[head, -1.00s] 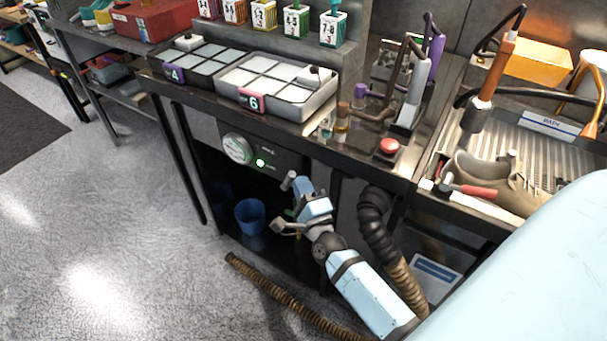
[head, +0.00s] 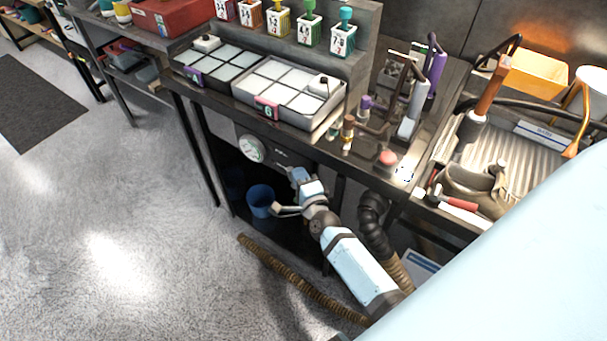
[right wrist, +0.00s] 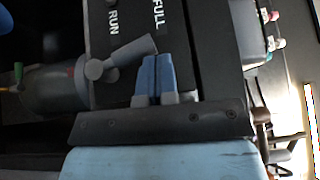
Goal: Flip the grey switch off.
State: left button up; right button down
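The grey switch (right wrist: 125,58) shows in the right wrist view as a round pivot with a short, tilted cylindrical handle below the RUN and FULL labels. My right gripper (right wrist: 155,78) has its blue fingertips together with nothing between them, just right of the handle's end. Whether they touch it I cannot tell. In the head view my right gripper (head: 299,178) is at the front of the dark machine panel (head: 273,153), below and right of the round dial (head: 251,148). The switch cannot be made out there. My left gripper is not in view.
The bench above holds trays (head: 288,88), a red button (head: 388,158) and brushes. A blue bucket (head: 261,201) stands under the bench, near my right gripper. A ribbed hose (head: 372,215) hangs beside my right arm. Open floor lies to the left.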

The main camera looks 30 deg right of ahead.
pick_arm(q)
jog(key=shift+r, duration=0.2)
pick_arm(e)
jog(key=shift+w+a+r, duration=0.1)
jog(key=shift+w, duration=0.2)
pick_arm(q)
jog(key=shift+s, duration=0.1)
pick_arm(e)
jog(key=shift+w+r, duration=0.1)
jog(key=shift+r, duration=0.1)
